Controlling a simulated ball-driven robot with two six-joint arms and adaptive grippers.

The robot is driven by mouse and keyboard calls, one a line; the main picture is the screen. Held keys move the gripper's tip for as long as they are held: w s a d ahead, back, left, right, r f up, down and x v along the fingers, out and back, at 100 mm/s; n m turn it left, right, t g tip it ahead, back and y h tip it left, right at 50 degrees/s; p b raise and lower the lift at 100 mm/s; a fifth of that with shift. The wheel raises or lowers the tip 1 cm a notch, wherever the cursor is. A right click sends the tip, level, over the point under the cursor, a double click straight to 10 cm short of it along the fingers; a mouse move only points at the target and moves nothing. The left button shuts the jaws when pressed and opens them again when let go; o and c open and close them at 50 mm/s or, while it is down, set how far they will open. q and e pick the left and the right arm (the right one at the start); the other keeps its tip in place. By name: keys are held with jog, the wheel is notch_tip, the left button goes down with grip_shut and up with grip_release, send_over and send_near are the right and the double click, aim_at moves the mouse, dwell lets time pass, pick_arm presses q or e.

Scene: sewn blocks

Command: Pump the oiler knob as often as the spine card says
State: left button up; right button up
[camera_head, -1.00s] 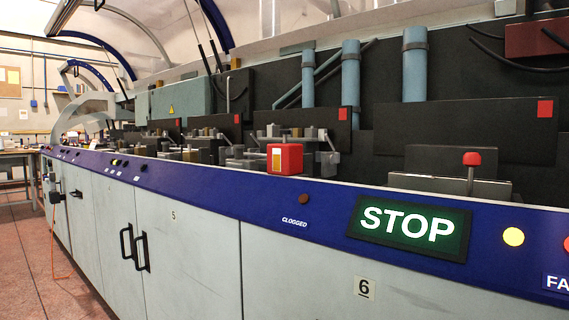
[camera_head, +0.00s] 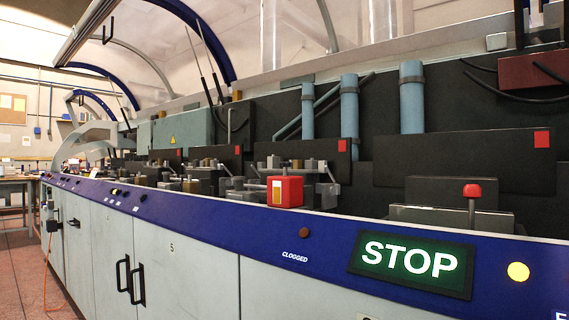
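A red knob (camera_head: 472,191) on a thin upright grey stem stands above a dark block at the right of the machine; I cannot tell for sure that it is the oiler knob. A red block (camera_head: 294,191) sits on the machine's edge near the middle, with a small pale and yellow card (camera_head: 277,192) on its front face. Any writing on that card is too small to read, and I cannot tell whether it is the spine card. Neither of my grippers is in view.
A long machine with a blue front rail (camera_head: 225,204) runs across the view. A lit green STOP sign (camera_head: 412,264) and a yellow button (camera_head: 518,272) are at the right. Grey cabinet doors (camera_head: 185,270) lie below. Open floor (camera_head: 20,270) shows at far left.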

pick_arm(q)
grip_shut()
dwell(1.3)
